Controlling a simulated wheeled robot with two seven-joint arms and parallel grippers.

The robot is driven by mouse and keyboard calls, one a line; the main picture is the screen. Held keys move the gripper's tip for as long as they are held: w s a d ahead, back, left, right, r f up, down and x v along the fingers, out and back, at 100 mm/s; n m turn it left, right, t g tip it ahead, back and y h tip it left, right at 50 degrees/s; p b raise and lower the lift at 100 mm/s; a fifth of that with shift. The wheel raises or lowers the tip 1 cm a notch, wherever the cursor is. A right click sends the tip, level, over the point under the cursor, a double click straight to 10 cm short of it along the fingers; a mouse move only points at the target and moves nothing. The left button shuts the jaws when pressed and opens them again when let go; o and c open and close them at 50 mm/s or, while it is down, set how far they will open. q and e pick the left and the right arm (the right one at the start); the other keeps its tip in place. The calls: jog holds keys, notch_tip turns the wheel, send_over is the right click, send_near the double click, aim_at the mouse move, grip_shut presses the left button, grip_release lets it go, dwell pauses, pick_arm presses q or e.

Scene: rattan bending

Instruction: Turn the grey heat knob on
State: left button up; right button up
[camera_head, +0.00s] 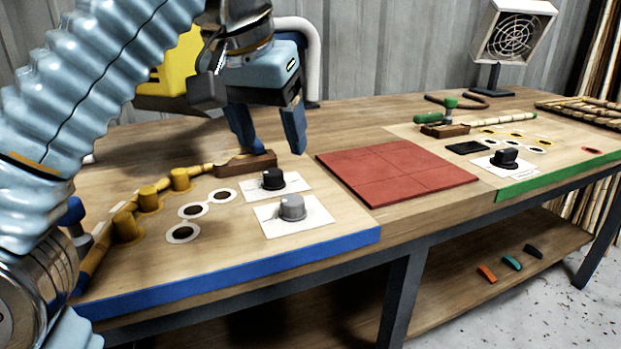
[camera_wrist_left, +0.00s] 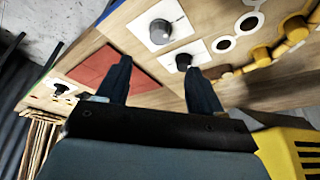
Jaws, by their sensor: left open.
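The grey heat knob (camera_head: 292,207) stands on a white plate near the table's blue front edge. It also shows beyond my fingertips in the left wrist view (camera_wrist_left: 160,31). A black knob (camera_head: 273,179) sits on another white plate just behind it; in the left wrist view (camera_wrist_left: 183,61) it appears near one fingertip. My left gripper (camera_head: 271,143) points down above and behind the two knobs, with its fingers spread and nothing between them. It is apart from the grey knob. My right gripper is not in view.
Yellow pegs (camera_head: 180,179) hold a rattan pole at the left, ending near a brown block (camera_head: 246,163). A red tiled mat (camera_head: 396,172) lies right of the knobs. Another black knob (camera_head: 504,157) stands by the green edge. A fan (camera_head: 513,33) stands at the back.

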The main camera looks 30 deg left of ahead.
aim_at(292, 200)
pick_arm(q)
jog(key=b+x, duration=0.4)
jog(key=x, duration=0.9)
jog(key=shift+w+f, duration=0.2)
jog(key=shift+f, duration=0.15)
jog(key=shift+c, duration=0.5)
jog(key=c, duration=1)
